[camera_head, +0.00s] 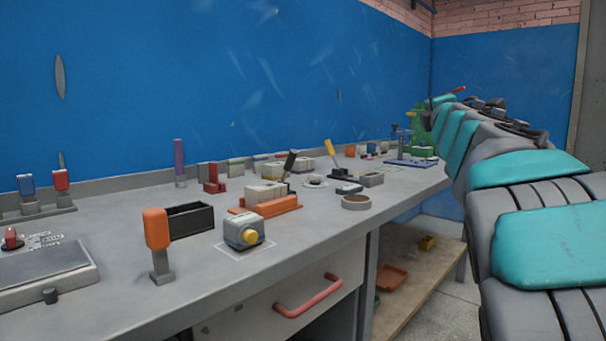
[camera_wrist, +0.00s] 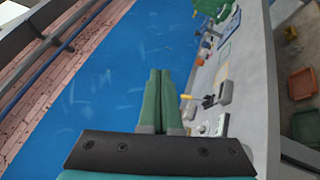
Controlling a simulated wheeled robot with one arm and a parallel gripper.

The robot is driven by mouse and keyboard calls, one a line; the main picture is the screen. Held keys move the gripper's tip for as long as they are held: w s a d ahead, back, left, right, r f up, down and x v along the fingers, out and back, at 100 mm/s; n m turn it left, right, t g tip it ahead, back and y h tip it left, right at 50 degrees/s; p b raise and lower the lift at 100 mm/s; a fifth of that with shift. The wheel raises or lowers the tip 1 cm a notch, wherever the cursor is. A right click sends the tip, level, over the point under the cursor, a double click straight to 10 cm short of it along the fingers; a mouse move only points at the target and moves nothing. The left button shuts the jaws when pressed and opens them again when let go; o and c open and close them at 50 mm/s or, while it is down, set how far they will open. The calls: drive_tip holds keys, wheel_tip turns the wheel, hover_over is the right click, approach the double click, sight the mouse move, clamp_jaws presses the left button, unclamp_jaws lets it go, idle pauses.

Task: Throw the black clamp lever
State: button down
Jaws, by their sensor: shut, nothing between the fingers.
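The black clamp lever (camera_head: 290,161) stands tilted in the head view, its top leaning right. It rises beside pale blocks in an orange-based fixture (camera_head: 272,205) near the middle of the bench. The blocks and fixture hide its foot. My gripper (camera_wrist: 160,71) shows in the wrist view with its two green fingers together and nothing between them. It points at the blue wall, with the bench to its right in that view, and is clear of the lever. I cannot pick out the black lever for certain in the wrist view.
A yellow lever (camera_head: 330,152) stands right of the black one. An orange-topped upright handle (camera_head: 157,230), a black open box (camera_head: 190,219) and a yellow-knobbed grey box (camera_head: 243,231) stand nearer on the bench. A red drawer handle (camera_head: 309,297) sticks out below.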

drive_tip(key=w+a+n+y, duration=0.2)
drive_tip(key=a+n+y, duration=0.3)
drive_tip(key=a+n, duration=0.2)
drive_tip(key=n+g+y, duration=0.6)
drive_tip(key=n+g, duration=0.4)
drive_tip(key=n, duration=0.6)
approach(291, 167)
drive_tip(key=f, duration=0.1)
drive_tip(key=a+f, duration=0.1)
drive_tip(key=w+f, duration=0.1)
drive_tip(key=shift+a+f, duration=0.2)
drive_tip(key=shift+f, duration=0.05)
drive_tip(key=shift+w+a+r+p, duration=0.45)
drive_tip(key=shift+w+a+p, duration=0.1)
drive_tip(key=shift+p, duration=0.15)
drive_tip(key=shift+w+a+r+p, duration=0.4)
drive_tip(key=shift+w+a+p, duration=0.15)
drive_tip(key=shift+p, duration=0.2)
drive_tip(key=shift+w+a, duration=0.1)
drive_tip(key=shift+w, duration=0.25)
